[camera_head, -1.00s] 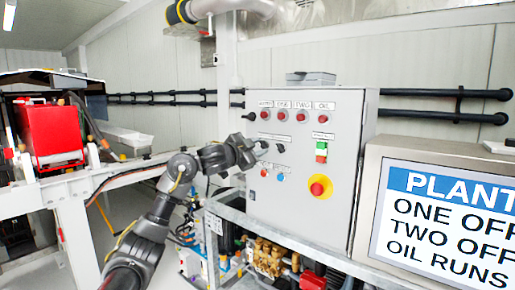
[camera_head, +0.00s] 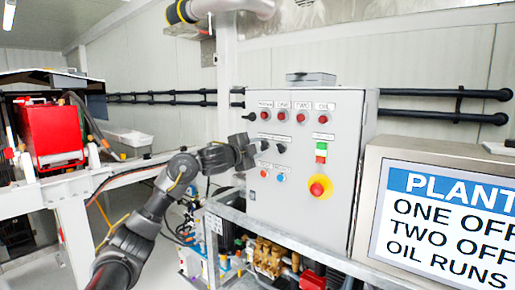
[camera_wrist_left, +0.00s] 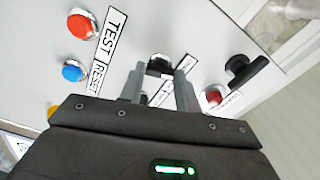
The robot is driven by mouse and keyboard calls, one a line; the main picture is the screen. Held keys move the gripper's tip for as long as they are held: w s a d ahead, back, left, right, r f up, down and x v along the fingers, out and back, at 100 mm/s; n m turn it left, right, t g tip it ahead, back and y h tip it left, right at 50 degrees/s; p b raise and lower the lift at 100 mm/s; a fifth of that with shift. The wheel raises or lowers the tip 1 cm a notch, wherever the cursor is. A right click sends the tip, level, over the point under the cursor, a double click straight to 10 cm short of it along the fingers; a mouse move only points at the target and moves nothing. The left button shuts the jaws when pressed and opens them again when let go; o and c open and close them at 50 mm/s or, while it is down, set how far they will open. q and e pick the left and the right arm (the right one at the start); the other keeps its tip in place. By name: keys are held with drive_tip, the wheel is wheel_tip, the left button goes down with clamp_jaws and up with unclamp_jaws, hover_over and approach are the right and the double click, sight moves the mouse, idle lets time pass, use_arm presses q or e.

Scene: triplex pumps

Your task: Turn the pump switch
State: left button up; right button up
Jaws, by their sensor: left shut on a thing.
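The grey control panel (camera_head: 335,165) stands in the middle of the head view. Its face has small black rotary switches; one switch (camera_head: 281,148) shows just right of my left gripper (camera_head: 260,147). My gripper is at the left switch of that row, mostly hidden by the gripper in the head view. In the left wrist view the two grey fingers (camera_wrist_left: 160,88) are shut on a black switch knob (camera_wrist_left: 159,63), with a label partly hidden between them. I cannot read the knob's angle clearly. My right gripper is not in view.
Red lamps (camera_head: 283,115) line the panel top; another black knob (camera_head: 250,116) projects at its left edge. A yellow-ringed red stop button (camera_head: 320,186) sits lower right. A metal frame rail (camera_head: 300,252) runs below, and a plant sign (camera_head: 445,210) stands at right.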

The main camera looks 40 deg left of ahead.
use_arm(q)
drive_tip(key=shift+m, duration=1.6)
drive_tip(key=o, duration=1)
